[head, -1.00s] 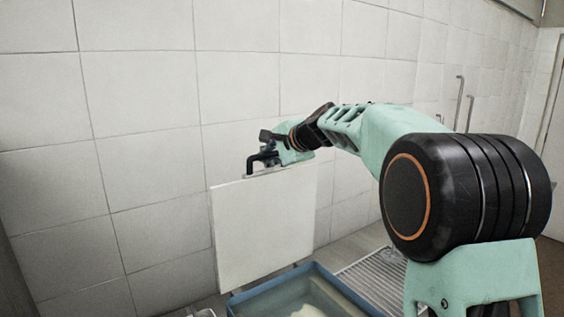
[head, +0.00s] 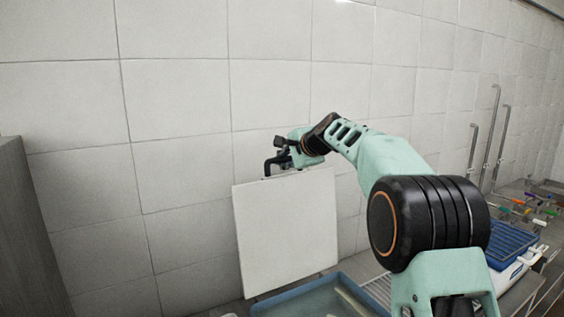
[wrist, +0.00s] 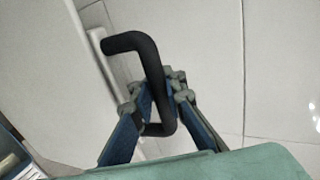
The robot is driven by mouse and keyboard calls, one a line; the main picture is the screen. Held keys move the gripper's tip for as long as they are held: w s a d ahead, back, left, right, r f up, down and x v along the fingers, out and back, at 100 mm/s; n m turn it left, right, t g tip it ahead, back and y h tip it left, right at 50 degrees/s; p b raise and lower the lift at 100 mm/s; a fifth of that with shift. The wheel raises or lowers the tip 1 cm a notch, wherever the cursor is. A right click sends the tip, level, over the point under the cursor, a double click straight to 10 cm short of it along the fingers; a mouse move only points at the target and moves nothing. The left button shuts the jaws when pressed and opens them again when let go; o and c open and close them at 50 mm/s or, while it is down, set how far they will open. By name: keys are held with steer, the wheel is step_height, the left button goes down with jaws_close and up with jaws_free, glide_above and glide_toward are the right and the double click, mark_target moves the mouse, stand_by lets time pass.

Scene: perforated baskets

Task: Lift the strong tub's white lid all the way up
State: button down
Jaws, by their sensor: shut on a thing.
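The white lid (head: 288,232) stands near upright in the head view, its face toward me, at the back of the blue-rimmed tub (head: 345,283). My gripper (head: 279,162) is at the lid's top edge. In the wrist view my gripper (wrist: 158,90) is shut on a bent black handle (wrist: 132,42), which passes between its blue-and-grey fingers. The lid's lower edge is close to the tub's rim; whether they touch I cannot tell. The tub is cut off by the bottom of the head view.
A white tiled wall (head: 180,130) rises close behind the lid. A blue basket (head: 512,243) and small coloured items (head: 530,205) are on the counter at the right. A grey upright panel (head: 20,230) stands at the far left. Metal bars (head: 497,135) are on the wall.

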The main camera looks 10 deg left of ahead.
steer(key=shift+r, duration=0.45)
steer(key=c, duration=2)
jaws_free()
steer(key=shift+c, duration=0.2)
steer(key=shift+o, duration=0.5)
steer(key=shift+d+f, duration=0.1)
steer(key=shift+f, duration=0.1)
steer(key=v, duration=1.2)
steer(key=shift+f, duration=0.1)
